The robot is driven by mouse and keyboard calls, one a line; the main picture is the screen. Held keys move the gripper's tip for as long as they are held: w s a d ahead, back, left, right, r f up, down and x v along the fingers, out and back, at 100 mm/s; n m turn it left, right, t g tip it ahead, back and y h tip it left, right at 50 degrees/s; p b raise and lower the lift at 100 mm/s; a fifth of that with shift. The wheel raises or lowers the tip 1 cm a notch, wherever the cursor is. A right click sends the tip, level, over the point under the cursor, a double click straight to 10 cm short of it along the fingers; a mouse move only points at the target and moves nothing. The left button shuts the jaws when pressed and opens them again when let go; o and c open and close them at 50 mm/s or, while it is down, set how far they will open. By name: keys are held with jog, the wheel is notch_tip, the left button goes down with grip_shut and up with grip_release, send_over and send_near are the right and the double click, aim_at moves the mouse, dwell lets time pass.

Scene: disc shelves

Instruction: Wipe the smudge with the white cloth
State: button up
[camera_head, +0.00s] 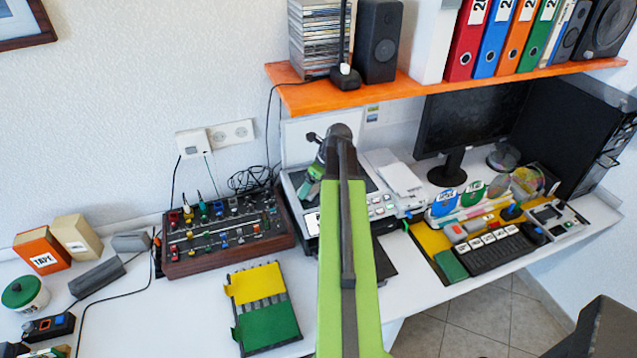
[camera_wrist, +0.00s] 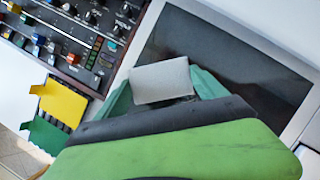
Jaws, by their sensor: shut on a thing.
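My gripper (camera_head: 312,186) is over the pale device in the middle of the desk. In the wrist view its green fingers (camera_wrist: 162,92) are shut on the white cloth (camera_wrist: 160,78), which looks like a small light grey pad. The cloth is in front of the device's dark screen (camera_wrist: 222,48); I cannot tell whether it touches the screen. In the head view my arm hides much of the device (camera_head: 296,186), and I cannot make out the cloth there. No smudge stands out clearly; the screen has only vague darker and lighter patches.
A mixer (camera_head: 222,235) with many knobs stands left of the device. A yellow and green folder (camera_head: 265,312) lies at the desk's front. An orange shelf (camera_head: 325,95) with a speaker (camera_head: 378,40) overhangs the back. A keyboard (camera_head: 490,250) and monitor (camera_head: 470,118) are right.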

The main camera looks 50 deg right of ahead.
jog(key=shift+w, duration=0.1)
jog(key=shift+s+d+r, duration=0.1)
jog(key=shift+s+d, duration=0.3)
jog(key=shift+d, duration=0.45)
jog(key=shift+s+d, duration=0.4)
jog(key=shift+d, duration=0.4)
jog(key=shift+s+d, duration=0.4)
jog(key=shift+d, duration=0.3)
jog(key=shift+s+d, duration=0.45)
jog(key=shift+d, duration=0.2)
jog(key=shift+s+d, duration=0.4)
jog(key=shift+d, duration=0.3)
jog(key=shift+w+a, duration=0.3)
jog(key=shift+a, duration=0.3)
jog(key=shift+w+a, duration=0.3)
jog(key=shift+a, duration=0.3)
jog(key=shift+w+a, duration=0.3)
jog(key=shift+a, duration=0.3)
jog(key=shift+w+a, duration=0.6)
jog(key=shift+a, duration=0.35)
jog(key=shift+w+a, duration=0.55)
jog(key=shift+a, duration=0.4)
